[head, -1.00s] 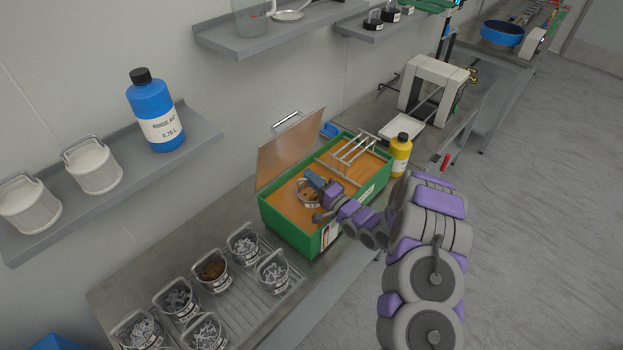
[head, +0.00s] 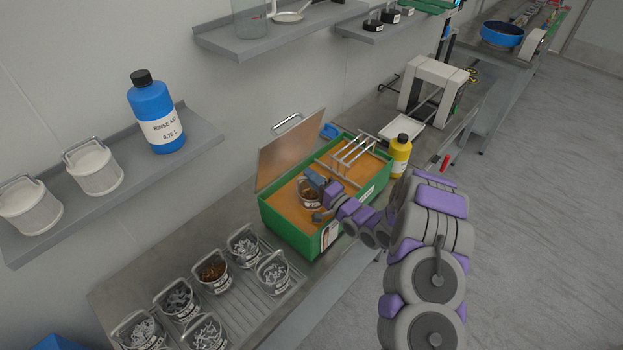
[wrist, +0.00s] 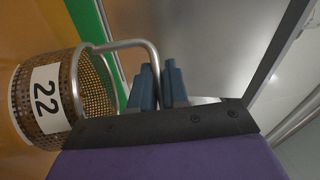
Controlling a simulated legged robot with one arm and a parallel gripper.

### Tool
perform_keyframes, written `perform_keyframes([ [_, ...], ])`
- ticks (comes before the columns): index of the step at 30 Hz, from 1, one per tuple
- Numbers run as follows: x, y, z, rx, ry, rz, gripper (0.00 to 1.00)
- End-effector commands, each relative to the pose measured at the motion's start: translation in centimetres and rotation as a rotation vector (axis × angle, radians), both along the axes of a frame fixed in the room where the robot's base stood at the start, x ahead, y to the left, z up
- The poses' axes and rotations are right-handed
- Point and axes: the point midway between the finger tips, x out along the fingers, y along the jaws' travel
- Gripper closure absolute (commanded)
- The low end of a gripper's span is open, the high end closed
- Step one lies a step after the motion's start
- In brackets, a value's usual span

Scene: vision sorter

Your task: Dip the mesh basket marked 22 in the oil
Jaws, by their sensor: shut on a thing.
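The mesh basket marked 22 (head: 310,198) is upright over the orange oil (head: 281,201) in the left part of a green tank (head: 291,237). More of its wall shows above the oil; I cannot tell whether its bottom touches the oil. In the wrist view the basket (wrist: 78,95) carries a white label reading 22. My gripper (head: 315,180) is above the basket's rim. In the wrist view my gripper (wrist: 158,68) has its blue-grey fingers shut on the basket's metal handle (wrist: 118,46).
The tank's lid (head: 289,150) stands open at the back. A metal rack (head: 355,153) spans the tank's right part. A yellow bottle (head: 400,157) stands close to the right. Several filled baskets (head: 213,274) stand on the ribbed drainboard (head: 252,300) to the left.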

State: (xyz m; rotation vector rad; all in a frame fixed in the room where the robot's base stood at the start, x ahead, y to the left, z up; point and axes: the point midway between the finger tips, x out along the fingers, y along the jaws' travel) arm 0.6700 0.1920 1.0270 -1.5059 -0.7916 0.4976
Motion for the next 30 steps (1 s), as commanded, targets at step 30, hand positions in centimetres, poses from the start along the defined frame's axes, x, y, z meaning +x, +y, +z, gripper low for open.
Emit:
perform_keyframes([
  [30, 0.1, 0.0, 7.2, 0.0, -0.004, 0.0, 1.0],
])
